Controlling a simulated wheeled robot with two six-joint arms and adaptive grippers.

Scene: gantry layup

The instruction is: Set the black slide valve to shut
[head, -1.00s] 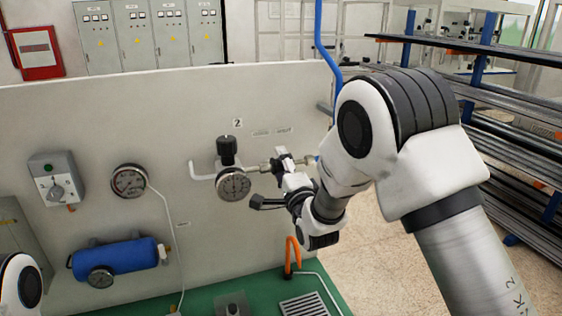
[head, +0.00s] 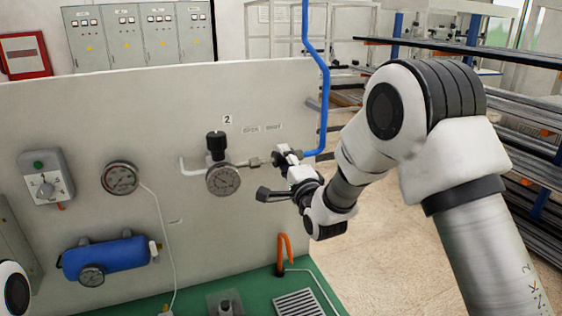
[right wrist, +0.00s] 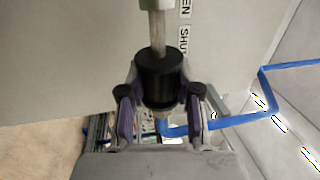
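The black slide valve (right wrist: 160,78) is a dark sleeve on a thin metal pipe that stands off the grey panel. In the right wrist view it sits between the two fingers of my right gripper (right wrist: 160,95), which appear closed against its sides. In the head view my right gripper (head: 284,157) is at the pipe and mostly hides the sleeve. The OPEN label (head: 250,129) and SHUT label (head: 273,127) are on the panel above; the sleeve stands slightly right of SHUT. My left gripper is out of view.
A round gauge (head: 223,179) and black knob (head: 216,142) sit left of the valve. A blue pipe (head: 322,100) rises at the panel's right edge. A blue tank (head: 105,259) and another gauge (head: 120,178) are farther left.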

